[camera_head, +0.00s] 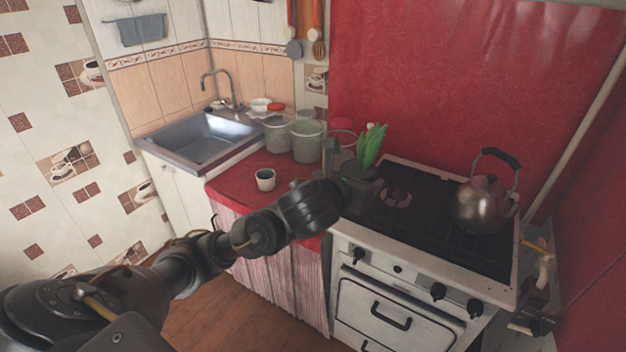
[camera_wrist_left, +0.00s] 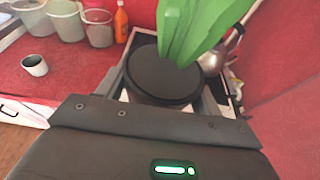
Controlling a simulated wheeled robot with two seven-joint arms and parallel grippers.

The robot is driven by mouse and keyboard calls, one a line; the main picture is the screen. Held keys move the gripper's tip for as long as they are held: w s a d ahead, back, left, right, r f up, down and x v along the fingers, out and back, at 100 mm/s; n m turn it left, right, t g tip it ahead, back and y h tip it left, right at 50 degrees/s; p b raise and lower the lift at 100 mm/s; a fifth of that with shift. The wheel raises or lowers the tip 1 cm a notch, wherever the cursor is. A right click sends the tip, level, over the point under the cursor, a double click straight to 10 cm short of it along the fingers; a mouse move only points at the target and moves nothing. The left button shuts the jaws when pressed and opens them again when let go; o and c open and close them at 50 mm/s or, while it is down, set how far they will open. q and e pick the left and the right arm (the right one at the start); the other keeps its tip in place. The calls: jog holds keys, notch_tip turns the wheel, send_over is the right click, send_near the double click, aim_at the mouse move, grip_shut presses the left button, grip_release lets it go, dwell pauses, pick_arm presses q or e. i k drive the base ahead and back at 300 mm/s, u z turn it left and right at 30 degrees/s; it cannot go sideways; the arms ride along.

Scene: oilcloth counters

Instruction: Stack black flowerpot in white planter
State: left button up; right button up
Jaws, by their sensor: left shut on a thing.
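The black flowerpot (camera_wrist_left: 158,82) is round, with a dark top and a green leafy plant (camera_head: 371,145) rising from it. My left gripper (camera_head: 355,188) is shut on the pot, which appears near the stove's left end in the head view. In the left wrist view its fingers lie on both sides of the pot. The white planter (camera_head: 265,180) is a small pale cup with a dark inside, upright on the red counter to the left of the gripper, apart from it. It also shows in the left wrist view (camera_wrist_left: 34,65). My right gripper is not in view.
Several pale buckets (camera_head: 307,141) stand at the back of the red counter (camera_head: 235,187), with an orange bottle (camera_wrist_left: 121,22) beside them. A metal kettle (camera_head: 484,203) stands on the stove (camera_head: 440,235). A sink (camera_head: 205,138) is at the left. The counter around the planter is clear.

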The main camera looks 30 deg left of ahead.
aim_at(267, 184)
jog(key=u, duration=0.55)
jog(key=k, duration=0.65)
jog(key=u, duration=1)
jog(key=i, duration=1.25)
jog(key=z, duration=0.65)
jog(key=i, duration=0.55)
jog(key=z, duration=0.15)
